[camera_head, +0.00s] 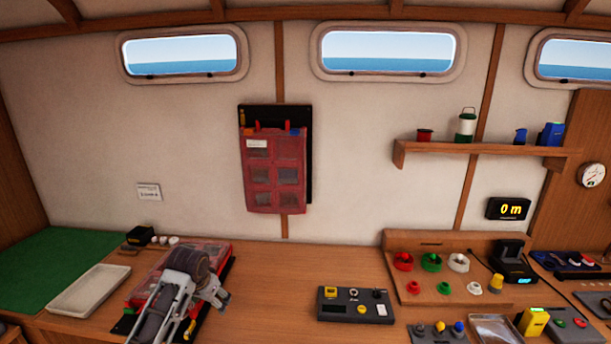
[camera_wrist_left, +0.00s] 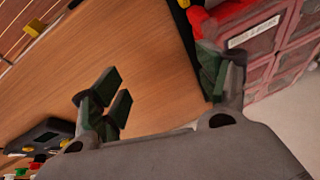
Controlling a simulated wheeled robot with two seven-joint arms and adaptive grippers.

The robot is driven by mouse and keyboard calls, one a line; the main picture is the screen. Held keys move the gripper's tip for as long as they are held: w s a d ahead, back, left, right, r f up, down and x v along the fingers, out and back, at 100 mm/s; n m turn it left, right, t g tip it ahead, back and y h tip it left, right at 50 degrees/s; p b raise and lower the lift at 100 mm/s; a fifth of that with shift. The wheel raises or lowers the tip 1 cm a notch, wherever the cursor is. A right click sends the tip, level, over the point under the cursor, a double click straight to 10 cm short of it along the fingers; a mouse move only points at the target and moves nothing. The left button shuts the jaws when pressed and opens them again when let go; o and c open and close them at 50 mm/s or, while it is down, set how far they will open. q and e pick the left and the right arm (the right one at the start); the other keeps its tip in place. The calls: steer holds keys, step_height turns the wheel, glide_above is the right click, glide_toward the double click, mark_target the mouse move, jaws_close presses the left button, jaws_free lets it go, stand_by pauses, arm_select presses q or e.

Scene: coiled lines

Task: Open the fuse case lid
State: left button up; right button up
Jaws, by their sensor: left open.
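A red case with a clear reddish lid over compartments (camera_head: 209,248) lies on a black base on the left part of the desk. Its lid looks shut. My left arm and gripper (camera_head: 219,298) are over its near right part and hide much of it. In the left wrist view my left gripper (camera_wrist_left: 160,88) is open and empty. One finger is in front of the red edge of the case (camera_wrist_left: 285,62), near a white label; I cannot tell whether it touches. The other finger is over bare wood. My right gripper is not in view.
A similar red case (camera_head: 274,172) hangs on the wall. A pale tray (camera_head: 89,290) and green mat (camera_head: 50,262) are at the left. A dark tray with small parts (camera_head: 355,304) is to the right. Bare desk (camera_head: 285,275) lies between.

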arm_select(q)
steer(key=s+d+f, duration=0.2)
steer(key=s+f, duration=0.2)
steer(key=s, duration=0.3)
steer(key=s+d+f, duration=0.3)
steer(key=s+f, duration=0.1)
steer(key=s, duration=0.4)
steer(key=s+d+n, duration=0.1)
steer(key=s, duration=1.6)
step_height(320, 180, down, 32)
steer(key=s+g, duration=0.2)
steer(key=s+a+f, duration=0.2)
steer(key=s+f, duration=0.8)
steer(key=s, duration=0.1)
steer(key=s+a+f+g, duration=0.1)
steer(key=s+a+f, duration=0.1)
steer(key=s+f, duration=0.9)
steer(key=shift+s, duration=0.2)
